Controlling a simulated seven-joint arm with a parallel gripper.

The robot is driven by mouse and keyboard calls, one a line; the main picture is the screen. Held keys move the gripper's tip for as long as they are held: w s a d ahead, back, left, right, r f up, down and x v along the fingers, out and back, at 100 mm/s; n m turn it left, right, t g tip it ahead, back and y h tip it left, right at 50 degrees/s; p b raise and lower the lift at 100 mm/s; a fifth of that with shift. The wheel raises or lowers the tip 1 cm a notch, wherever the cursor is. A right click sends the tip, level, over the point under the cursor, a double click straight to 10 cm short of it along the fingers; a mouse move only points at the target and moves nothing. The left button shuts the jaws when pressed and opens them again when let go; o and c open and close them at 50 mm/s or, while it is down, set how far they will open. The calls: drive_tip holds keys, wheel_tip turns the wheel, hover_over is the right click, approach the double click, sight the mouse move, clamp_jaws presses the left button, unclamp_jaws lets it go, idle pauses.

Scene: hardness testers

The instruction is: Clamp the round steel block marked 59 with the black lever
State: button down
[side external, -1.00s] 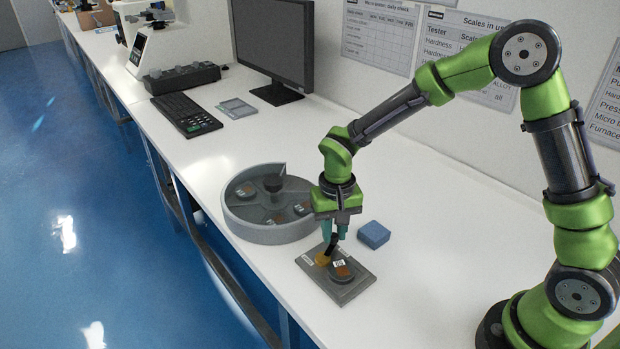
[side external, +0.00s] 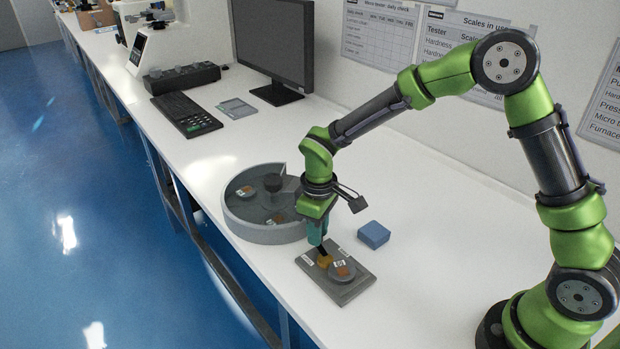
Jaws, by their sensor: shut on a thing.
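A grey fixture plate (side external: 347,294) lies on the white bench, with small white labels on it. A round steel block (side external: 342,274) with a brown patch and a white label sits on the plate; its number is too small to read. The black lever (side external: 322,252) rises from a yellow piece (side external: 325,262) beside the block, at its upper left. My gripper (side external: 321,247) is over the plate and shut on the lever, hiding most of it. I cannot tell whether the yellow piece presses on the block.
A round grey tray (side external: 258,236) with more round blocks stands close to the left of my gripper. A blue block (side external: 373,235) lies to the right. A keyboard (side external: 186,114) and a monitor (side external: 272,45) stand farther back.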

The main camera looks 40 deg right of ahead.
drive_tip(key=n, duration=0.1)
drive_tip(key=a+n, duration=0.1)
drive_tip(key=n, duration=0.1)
drive_tip(key=a+n, duration=0.1)
drive_tip(key=n, duration=0.1)
drive_tip(key=shift+n, duration=0.4)
idle(0.3)
drive_tip(key=c, duration=1)
unclamp_jaws()
wheel_tip(320, 180, up, 17)
